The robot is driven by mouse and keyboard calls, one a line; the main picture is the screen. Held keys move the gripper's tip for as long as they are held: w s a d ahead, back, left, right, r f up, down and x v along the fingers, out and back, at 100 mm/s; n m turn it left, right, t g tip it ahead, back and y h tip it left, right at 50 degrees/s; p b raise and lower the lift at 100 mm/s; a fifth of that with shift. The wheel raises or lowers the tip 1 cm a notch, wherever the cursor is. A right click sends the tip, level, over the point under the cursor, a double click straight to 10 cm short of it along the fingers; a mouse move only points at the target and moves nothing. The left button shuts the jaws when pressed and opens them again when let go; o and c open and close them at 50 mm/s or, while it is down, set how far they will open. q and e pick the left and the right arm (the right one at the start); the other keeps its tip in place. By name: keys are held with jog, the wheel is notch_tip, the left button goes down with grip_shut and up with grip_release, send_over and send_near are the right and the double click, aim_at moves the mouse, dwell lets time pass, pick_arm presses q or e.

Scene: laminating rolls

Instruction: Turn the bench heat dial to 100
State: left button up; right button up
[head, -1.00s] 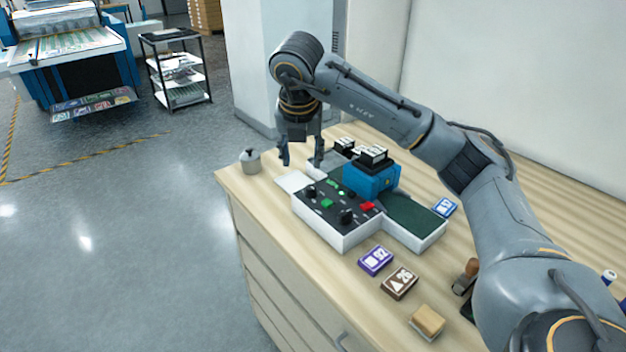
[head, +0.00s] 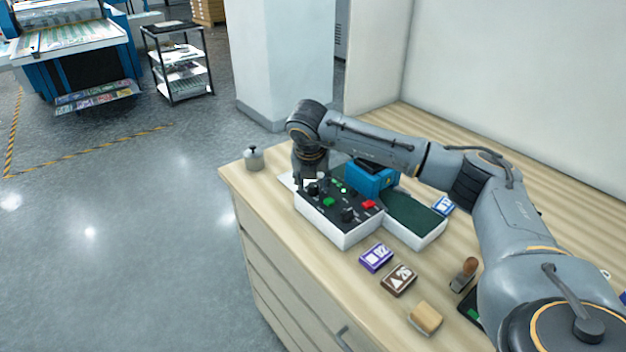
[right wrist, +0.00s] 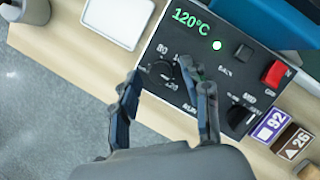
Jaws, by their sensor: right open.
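The control panel (head: 330,202) of the white bench unit faces up near the bench edge. In the right wrist view its green display (right wrist: 191,19) reads 120°C. My left gripper is not in view.
A second black dial (right wrist: 241,115) and a red button (right wrist: 274,74) sit on the panel. A blue block-shaped part (head: 371,180) stands behind. A purple 92 block (head: 376,257), brown 26 block (head: 399,280) and grey canister (head: 253,158) are on the bench.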

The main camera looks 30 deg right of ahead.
jog(key=shift+f, duration=0.1)
grip_shut()
jog(key=shift+d+f+n+t+y+b, duration=0.15)
jog(key=shift+n+t+y+b, duration=0.15)
jog(key=shift+n+b, duration=0.65)
jog(key=shift+n+y+b, duration=0.5)
jog(key=shift+n+b, duration=0.55)
jog(key=shift+n, duration=0.2)
jog(key=n+y+b, duration=0.1)
jog(key=n, duration=0.2)
jog(key=shift+s+d+t, duration=0.1)
jog(key=shift+d+t, duration=0.05)
jog(key=shift+t, duration=0.15)
jog(key=shift+d+r+n+y, duration=0.1)
jog(key=shift+n+y, duration=0.35)
jog(key=shift+n, duration=0.65)
jog(key=shift+d+r+n+y, duration=0.1)
jog(key=shift+n+y, duration=0.35)
jog(key=shift+n, duration=0.65)
